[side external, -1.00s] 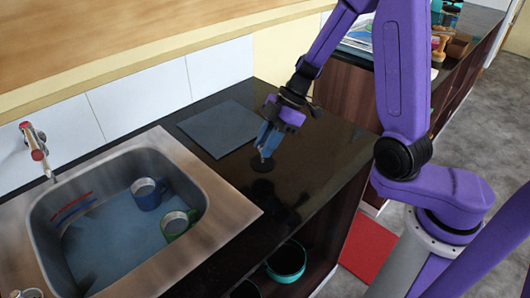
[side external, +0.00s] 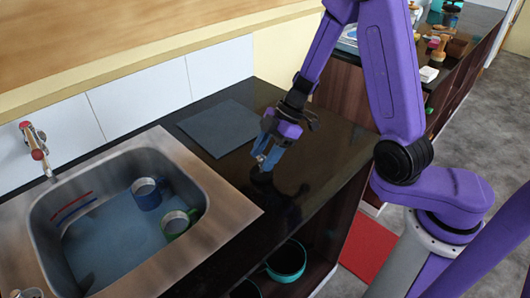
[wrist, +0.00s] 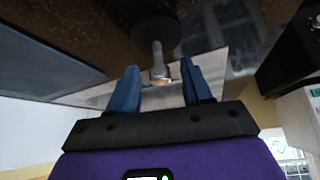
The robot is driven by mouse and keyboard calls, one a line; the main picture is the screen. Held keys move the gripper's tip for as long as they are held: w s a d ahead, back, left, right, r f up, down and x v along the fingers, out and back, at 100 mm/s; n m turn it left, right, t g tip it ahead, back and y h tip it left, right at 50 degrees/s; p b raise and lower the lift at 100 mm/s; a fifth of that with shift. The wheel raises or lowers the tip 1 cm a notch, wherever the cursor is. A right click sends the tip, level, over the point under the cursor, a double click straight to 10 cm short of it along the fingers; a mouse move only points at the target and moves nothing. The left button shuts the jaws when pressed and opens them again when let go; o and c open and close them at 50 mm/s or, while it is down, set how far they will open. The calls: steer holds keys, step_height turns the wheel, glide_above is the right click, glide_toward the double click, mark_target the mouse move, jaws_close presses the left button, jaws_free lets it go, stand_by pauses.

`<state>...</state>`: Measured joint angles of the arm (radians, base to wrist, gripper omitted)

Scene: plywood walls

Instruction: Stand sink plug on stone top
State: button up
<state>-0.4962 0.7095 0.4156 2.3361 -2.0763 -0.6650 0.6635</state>
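The sink plug (side external: 261,174), a black disc with a metal stem and knob, appears to stand upright on the dark stone top (side external: 310,165), knob up. In the wrist view the plug's disc (wrist: 155,35) is at the top, with its stem reaching toward my fingers. My gripper (side external: 269,155) is just above the plug, its blue fingers spread. In the wrist view the fingers of my gripper (wrist: 160,86) are apart, with the knob between the tips and gaps on both sides. The disc's underside is hidden.
A flat grey slab (side external: 220,128) lies on the stone top behind the plug. A steel sink (side external: 222,217) at left holds a blue mug (side external: 146,194) and a green mug (side external: 176,225). A teal pot (side external: 287,262) sits below the counter. The top right of the plug is clear.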

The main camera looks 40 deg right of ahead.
steer(key=shift+d+r, duration=0.25)
steer(key=shift+r, duration=0.3)
steer(key=v, duration=1.1)
steer(key=w+a+r+m+t+h, duration=0.2)
steer(key=w+a+r+t, duration=0.35)
steer(key=w+t, duration=0.2)
steer(key=s+d+f+g+h, duration=0.2)
steer(key=s+f+g, duration=0.1)
steer(key=s, duration=1.2)
steer(key=s+d+f+g+h, duration=0.2)
steer(key=s+g, duration=0.4)
steer(key=s, duration=0.9)
steer(key=shift+d+f, duration=0.35)
steer(key=shift+d, duration=0.15)
